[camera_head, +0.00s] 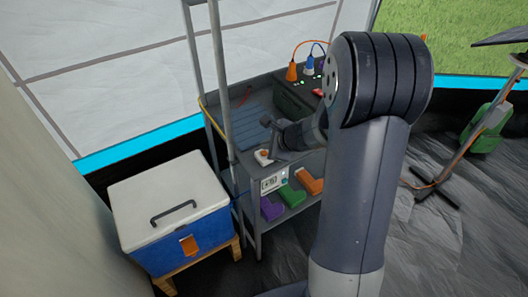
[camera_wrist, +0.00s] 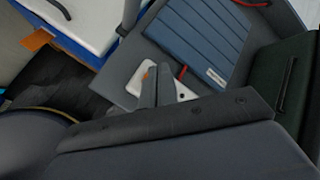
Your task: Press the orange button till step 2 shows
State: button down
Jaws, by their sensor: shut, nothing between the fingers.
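The orange button (camera_head: 263,153) sits on a small white box at the front corner of the grey cart's top. In the wrist view the orange button (camera_wrist: 146,76) shows just left of my fingers, partly hidden by them. My gripper (camera_head: 274,148) is shut and empty, pointing down close beside the button. In the wrist view my gripper's fingertips (camera_wrist: 159,72) overlap the white box; I cannot tell whether they touch it. A small white display (camera_head: 269,184) is on the cart's front below the button; its characters are too small to read.
A blue ribbed panel (camera_wrist: 202,42) lies on the cart top behind the button. A dark green case (camera_head: 298,97) with plugs stands farther back. Purple, green and orange blocks (camera_head: 272,208) lie on the lower shelf. A blue cooler (camera_head: 178,235) with a white lid stands left.

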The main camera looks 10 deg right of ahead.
jog(key=shift+f, duration=0.15)
jog(key=shift+f+b, duration=0.3)
jog(key=shift+b, duration=0.25)
jog(key=shift+f+b, duration=0.45)
jog(key=shift+b, duration=0.1)
dwell(0.4)
dwell(0.4)
jog(key=shift+r+p, duration=0.7)
jog(key=shift+r, duration=0.2)
jog(key=shift+r, duration=0.1)
notch_tip(320, 180, up, 5)
jog(key=p, duration=0.4)
dwell(0.5)
